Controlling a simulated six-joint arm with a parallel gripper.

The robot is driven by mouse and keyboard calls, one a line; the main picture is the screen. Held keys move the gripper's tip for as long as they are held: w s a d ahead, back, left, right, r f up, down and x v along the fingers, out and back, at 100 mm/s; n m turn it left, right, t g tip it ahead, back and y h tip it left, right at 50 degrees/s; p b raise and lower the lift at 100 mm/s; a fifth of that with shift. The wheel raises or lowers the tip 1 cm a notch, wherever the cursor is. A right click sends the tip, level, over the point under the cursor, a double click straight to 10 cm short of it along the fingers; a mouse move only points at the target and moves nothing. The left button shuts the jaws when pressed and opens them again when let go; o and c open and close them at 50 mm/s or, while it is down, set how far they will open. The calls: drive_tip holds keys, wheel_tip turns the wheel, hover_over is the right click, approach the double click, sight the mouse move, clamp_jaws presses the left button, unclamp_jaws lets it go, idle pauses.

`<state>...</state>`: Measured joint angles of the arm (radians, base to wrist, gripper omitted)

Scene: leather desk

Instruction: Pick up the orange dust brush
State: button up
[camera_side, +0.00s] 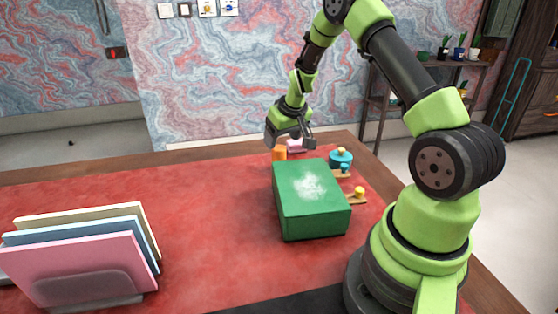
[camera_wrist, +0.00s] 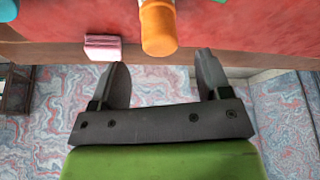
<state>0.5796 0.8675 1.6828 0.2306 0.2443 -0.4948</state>
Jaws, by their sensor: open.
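The orange dust brush (camera_side: 279,153) is at the far end of the desk, behind the green box; its lower part is hidden in the side view. In the wrist view the orange piece (camera_wrist: 157,28) has a rounded end facing my gripper, with a white part at the top edge of the picture. My gripper (camera_side: 290,140) is over the far desk edge, close to the brush. In the wrist view its two fingers (camera_wrist: 162,65) are spread, with nothing between them. The orange end lines up with the gap, just past the fingertips.
A pink and white block (camera_wrist: 103,47) is beside the brush. A green box (camera_side: 312,222) with a white dusty patch stands nearer. A teal round pot (camera_side: 341,160) and small knobbed pieces (camera_side: 357,194) lie right of it. Folders (camera_side: 85,262) stand front left; the red desk middle is clear.

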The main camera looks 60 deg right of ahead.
sight(279, 147)
drive_tip(key=shift+x, duration=2.75)
drive_tip(key=shift+c, duration=0.5)
drive_tip(key=c, duration=0.9)
